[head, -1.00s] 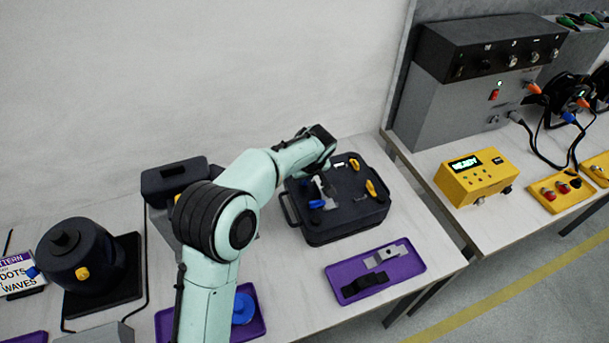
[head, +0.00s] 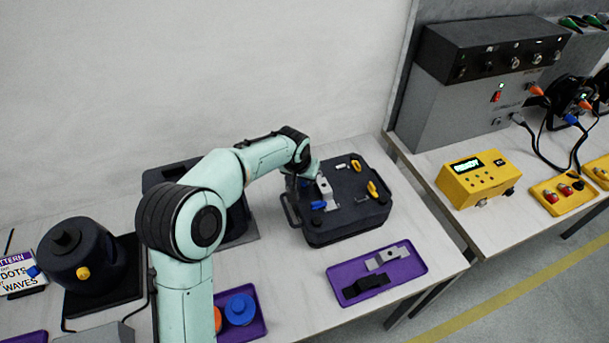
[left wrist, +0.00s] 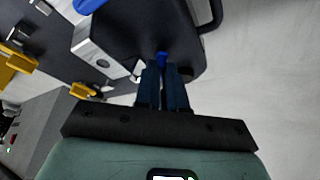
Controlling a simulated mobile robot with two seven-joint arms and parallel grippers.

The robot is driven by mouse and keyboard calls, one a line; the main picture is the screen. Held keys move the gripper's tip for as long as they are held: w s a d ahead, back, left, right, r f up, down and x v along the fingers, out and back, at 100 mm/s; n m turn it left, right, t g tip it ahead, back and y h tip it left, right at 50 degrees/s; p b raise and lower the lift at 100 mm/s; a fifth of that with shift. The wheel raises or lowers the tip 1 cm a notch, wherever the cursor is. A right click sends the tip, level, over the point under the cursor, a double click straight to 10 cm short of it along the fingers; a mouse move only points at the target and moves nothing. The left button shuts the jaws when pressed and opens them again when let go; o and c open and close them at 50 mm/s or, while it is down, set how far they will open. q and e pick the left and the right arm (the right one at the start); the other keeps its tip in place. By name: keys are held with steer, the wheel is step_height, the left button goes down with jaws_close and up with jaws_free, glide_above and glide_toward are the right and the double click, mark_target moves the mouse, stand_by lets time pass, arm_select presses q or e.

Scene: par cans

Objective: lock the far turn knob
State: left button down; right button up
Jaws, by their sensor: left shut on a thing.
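The black fixture plate (head: 345,215) sits on the table and carries a silver block (head: 325,187). The near blue turn knob (head: 319,205) shows beside the block and at the top of the left wrist view (left wrist: 88,5). My left gripper (head: 304,180) is at the fixture's left side, pointing down. In the left wrist view, its fingers (left wrist: 162,66) are closed on the far blue turn knob (left wrist: 161,58). Only a little of that knob shows at the fingertips; the head view hides it behind my gripper. My right gripper is not in view.
Yellow knobs (head: 373,189) stand on the fixture's right part. A purple tray (head: 412,270) with a grey and a black part lies in front. Another purple tray (head: 259,326) holds blue and orange round parts. A black motor-like unit (head: 75,262) stands at left.

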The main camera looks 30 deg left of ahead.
arm_select(q)
steer(key=m, duration=0.2)
steer(key=m+h+p, duration=0.2)
steer(key=m, duration=0.1)
steer(key=shift+a+r+m, duration=0.1)
steer(key=shift+a+m, duration=0.2)
steer(key=shift+a, duration=0.05)
steer(key=shift+w+a+m+g+h+p, duration=0.1)
steer(key=shift+m+g+h+p, duration=0.25)
steer(key=shift+m, duration=0.8)
steer(key=shift+w+m+g+h+p, duration=0.15)
steer(key=shift+m+h+p, duration=0.3)
steer(key=shift+m, duration=0.7)
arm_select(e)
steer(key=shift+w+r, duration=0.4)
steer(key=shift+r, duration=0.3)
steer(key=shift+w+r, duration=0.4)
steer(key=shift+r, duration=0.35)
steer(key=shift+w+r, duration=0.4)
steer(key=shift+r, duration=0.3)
arm_select(q)
steer(key=shift+s, duration=0.15)
steer(key=c, duration=1.5)
jaws_free()
steer(key=v, duration=1.3)
steer(key=shift+a, duration=0.15)
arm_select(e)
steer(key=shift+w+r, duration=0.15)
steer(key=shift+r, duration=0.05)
